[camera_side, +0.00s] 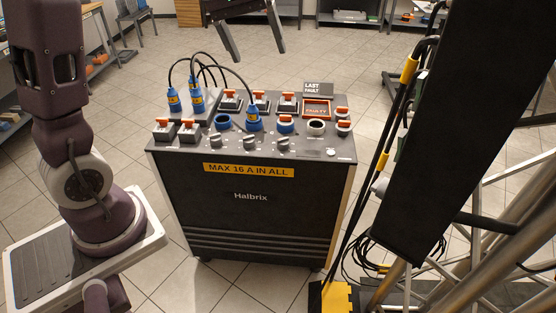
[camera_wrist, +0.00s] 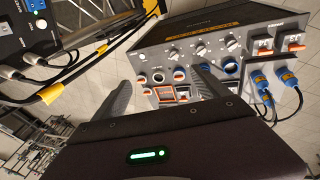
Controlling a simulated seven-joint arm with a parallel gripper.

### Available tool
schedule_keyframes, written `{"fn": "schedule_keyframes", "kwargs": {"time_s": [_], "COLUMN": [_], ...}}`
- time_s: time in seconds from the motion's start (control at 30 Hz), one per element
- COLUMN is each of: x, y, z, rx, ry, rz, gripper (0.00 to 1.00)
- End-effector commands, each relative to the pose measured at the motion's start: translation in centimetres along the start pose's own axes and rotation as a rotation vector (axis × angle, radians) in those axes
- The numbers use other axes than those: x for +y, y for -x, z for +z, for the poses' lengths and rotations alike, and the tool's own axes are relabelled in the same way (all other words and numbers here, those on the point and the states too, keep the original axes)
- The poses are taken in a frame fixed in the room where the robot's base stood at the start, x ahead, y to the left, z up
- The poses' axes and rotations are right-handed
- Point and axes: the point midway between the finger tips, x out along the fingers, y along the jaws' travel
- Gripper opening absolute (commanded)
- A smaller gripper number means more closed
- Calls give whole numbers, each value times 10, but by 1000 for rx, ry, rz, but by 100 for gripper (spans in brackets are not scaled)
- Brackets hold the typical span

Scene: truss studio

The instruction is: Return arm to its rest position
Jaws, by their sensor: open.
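My gripper (camera_side: 258,55) shows at the top of the side view, with its two fingers spread and nothing between them. It hangs above and behind the far edge of the dark Halbrix cabinet (camera_side: 250,215), apart from it. In the wrist view the two fingers of my gripper (camera_wrist: 161,77) also stand wide apart, with the cabinet's top panel (camera_wrist: 215,50) beyond them. The upper part of my gripper is cut off by the side view's top edge.
Blue plugs (camera_side: 253,118) with black cables stand on the cabinet's top, among sockets, knobs and orange-topped switches (camera_side: 188,128). A dark panel (camera_side: 450,120), cables and metal truss (camera_side: 500,270) crowd the right. Tiled floor (camera_side: 130,95) is clear left.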

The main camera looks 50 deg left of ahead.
Motion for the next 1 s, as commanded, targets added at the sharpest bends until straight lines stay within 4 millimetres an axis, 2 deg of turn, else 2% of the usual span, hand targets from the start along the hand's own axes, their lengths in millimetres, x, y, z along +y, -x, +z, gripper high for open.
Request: {"fn": "schedule_keyframes", "kwargs": {"time_s": [0.03, 0.07, 0.1, 0.2, 0.3, 0.33, 0.4, 0.5, 1.0], "x": [9, 10, 9, -7, -31, -38, -50, -58, -58], "y": [26, 37, 50, 65, 63, 61, 56, 52, 52], "z": [44, 70, 106, 184, 237, 247, 263, 272, 272], "rx": [10, 16, 30, 80, 138, 153, 182, 199, 198], "ry": [-94, -156, -242, -453, -616, -651, -711, -749, -747], "rz": [37, 49, 61, 61, 35, 25, 8, -6, -6], "gripper": [85, 85, 85, 85, 85, 85, 85, 85, 85]}}
